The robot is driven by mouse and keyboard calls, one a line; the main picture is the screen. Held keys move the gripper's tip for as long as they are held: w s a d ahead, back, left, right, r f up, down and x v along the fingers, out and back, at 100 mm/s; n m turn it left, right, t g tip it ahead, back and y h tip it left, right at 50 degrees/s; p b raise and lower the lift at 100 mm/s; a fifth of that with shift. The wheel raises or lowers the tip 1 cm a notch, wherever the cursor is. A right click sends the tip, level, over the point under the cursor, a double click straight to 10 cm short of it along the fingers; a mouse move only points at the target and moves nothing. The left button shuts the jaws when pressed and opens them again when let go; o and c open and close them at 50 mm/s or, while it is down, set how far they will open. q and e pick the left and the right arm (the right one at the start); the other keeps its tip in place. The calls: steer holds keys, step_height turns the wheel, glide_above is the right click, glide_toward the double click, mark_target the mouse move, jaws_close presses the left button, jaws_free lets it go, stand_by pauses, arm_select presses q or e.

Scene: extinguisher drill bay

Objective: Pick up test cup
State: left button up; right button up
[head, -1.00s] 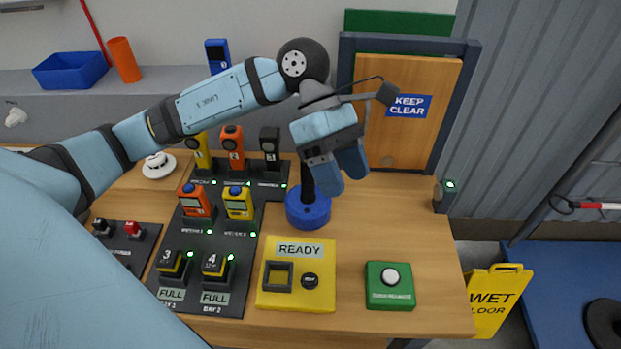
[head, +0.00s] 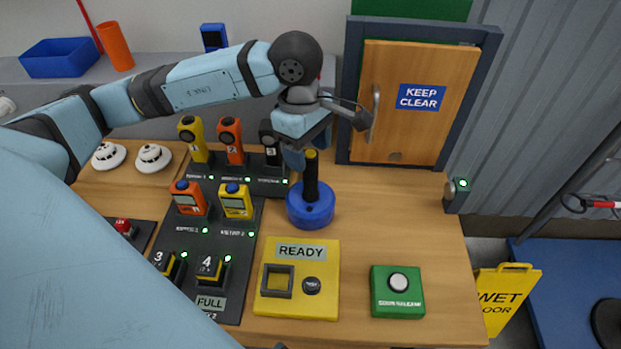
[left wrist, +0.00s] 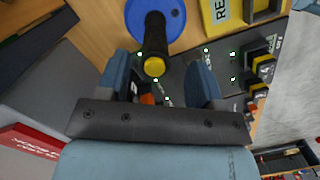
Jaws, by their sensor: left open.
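The test cup appears to be the round blue piece (head: 311,207) with an upright black handle and yellow tip. It stands on the wooden bench, right of the black charging board. In the left wrist view, the blue piece (left wrist: 172,17) is at the top and its yellow tip (left wrist: 155,66) points toward my fingers. My left gripper (head: 294,152) is open and empty, just behind and beside the handle's top in the head view. In the left wrist view its two fingers (left wrist: 160,84) lie either side below the yellow tip. My right gripper is out of view.
A yellow READY box (head: 325,297) and a green button box (head: 397,302) stand in front. Handheld devices fill the black board (head: 190,257) at left. A wooden KEEP CLEAR door (head: 400,140) stands behind. The bench right of the blue piece is clear.

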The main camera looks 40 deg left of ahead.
mark_target(310, 166)
arm_select(q)
steer(key=f, duration=0.5)
steer(key=shift+w+p, duration=0.25)
steer(key=shift+p, duration=0.05)
steer(key=shift+r, duration=0.1)
jaws_close()
